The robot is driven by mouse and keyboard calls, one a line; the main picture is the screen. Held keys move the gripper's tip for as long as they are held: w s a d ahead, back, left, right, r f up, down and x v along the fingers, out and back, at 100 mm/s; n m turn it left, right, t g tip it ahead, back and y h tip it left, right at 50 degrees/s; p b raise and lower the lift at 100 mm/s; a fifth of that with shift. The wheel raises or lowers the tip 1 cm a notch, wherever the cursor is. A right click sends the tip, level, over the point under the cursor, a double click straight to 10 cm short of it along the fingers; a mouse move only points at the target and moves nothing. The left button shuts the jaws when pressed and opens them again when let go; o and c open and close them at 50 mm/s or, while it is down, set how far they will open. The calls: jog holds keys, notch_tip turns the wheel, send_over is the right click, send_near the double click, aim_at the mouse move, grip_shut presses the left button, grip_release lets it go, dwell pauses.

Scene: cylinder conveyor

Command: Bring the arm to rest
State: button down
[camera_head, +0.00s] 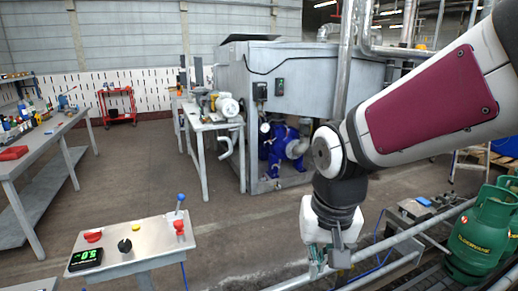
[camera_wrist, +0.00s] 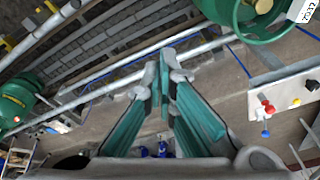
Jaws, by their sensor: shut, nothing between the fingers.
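My gripper (camera_head: 317,262) hangs at the end of my arm in the right half of the head view, pointing down beside a grey rail. In the wrist view its two teal-padded fingers (camera_wrist: 165,72) converge at their tips, shut with nothing between them. The arm reaches in from the right edge of the head view, with a dark red panel on its link.
Green gas cylinders (camera_head: 481,232) stand at the right by the conveyor rail (camera_head: 400,238). A control panel (camera_head: 133,243) with a lever and knobs is at lower left. A large grey metal tank (camera_head: 300,70) stands behind. Open floor lies between the panel and the left workbench (camera_head: 40,150).

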jog(key=s+d+r+t+p, duration=0.1)
jog(key=s+d+r, duration=0.3)
jog(key=s, duration=0.3)
jog(key=s+d+r+t+p, duration=0.1)
jog(key=s+d+r, duration=0.4)
jog(key=s, duration=0.3)
jog(key=shift+n, duration=0.4)
dwell(0.9)
